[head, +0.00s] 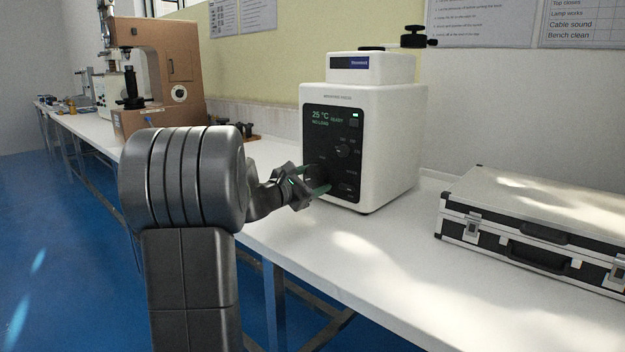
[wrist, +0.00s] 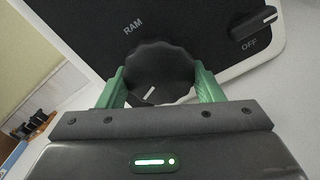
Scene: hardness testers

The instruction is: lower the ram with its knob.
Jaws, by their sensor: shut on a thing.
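The white mounting press (head: 385,140) stands on the bench in the head view, its black front panel (head: 323,130) facing my arm. The panel's display reads 25 °C, READY and NO LOAD. In the wrist view the black scalloped ram knob (wrist: 158,72) sits below the word RAM, with a white pointer mark near its lower edge. My gripper (wrist: 160,88) has its green fingers on either side of this knob and is shut on it. In the head view my gripper (head: 314,186) is at the panel's lower left and hides part of the knob.
An OFF switch knob (wrist: 254,22) is right of the ram knob in the wrist view. A black-and-silver case (head: 540,225) lies on the bench at right. A brown tester (head: 160,75) stands at left. Bare bench (head: 375,260) lies in front of the press.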

